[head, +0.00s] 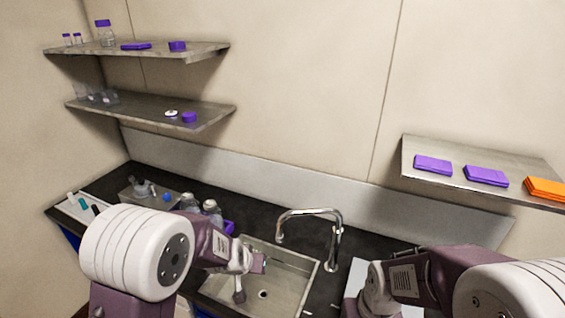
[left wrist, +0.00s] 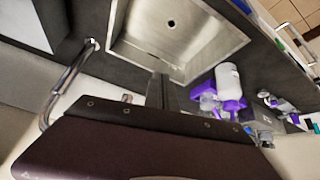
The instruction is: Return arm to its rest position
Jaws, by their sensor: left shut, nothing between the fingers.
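My left gripper (head: 250,277) hangs over the steel sink (head: 301,277) in the head view. It is shut and empty. In the left wrist view, its dark fingers (left wrist: 159,90) show in front of the sink (left wrist: 205,42), with nothing between them. My right arm comes in from the right in the head view, folded beside the sink; its fingers cannot be made out.
A chrome faucet (head: 334,245) rises behind the sink. Bottles (head: 211,209) stand by a purple rack (head: 229,227) left of it. Two left shelves (head: 205,53) hold labware. A right shelf (head: 420,150) holds purple boxes (head: 486,176) and an orange one (head: 545,188).

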